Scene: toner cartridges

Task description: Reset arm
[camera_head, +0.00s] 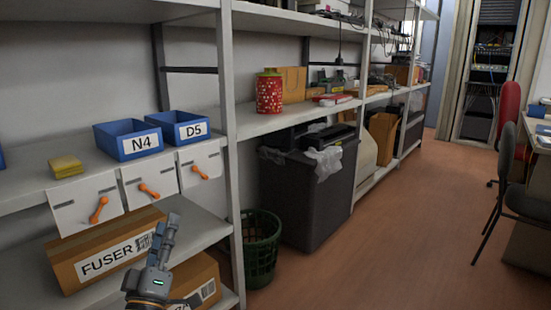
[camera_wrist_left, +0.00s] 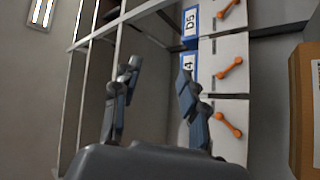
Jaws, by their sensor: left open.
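My left gripper (camera_head: 165,240) is in front of the shelving, just right of the FUSER box (camera_head: 108,252) in the head view. In the left wrist view its two fingers (camera_wrist_left: 153,95) stand apart with nothing between them. It is open and empty. Blue bins N4 (camera_head: 128,140) and D5 (camera_head: 184,128) sit on the shelf above it. White drawer fronts with orange handles, such as the middle one (camera_head: 149,190), hang below the bins. My right gripper does not show in either view.
A black bin (camera_head: 308,195) and a green basket (camera_head: 262,250) stand on the floor by the shelf. A red dotted tin (camera_head: 269,92) sits on a shelf. Chairs (camera_head: 508,125) and a desk stand at the right. The floor (camera_head: 400,240) between is clear.

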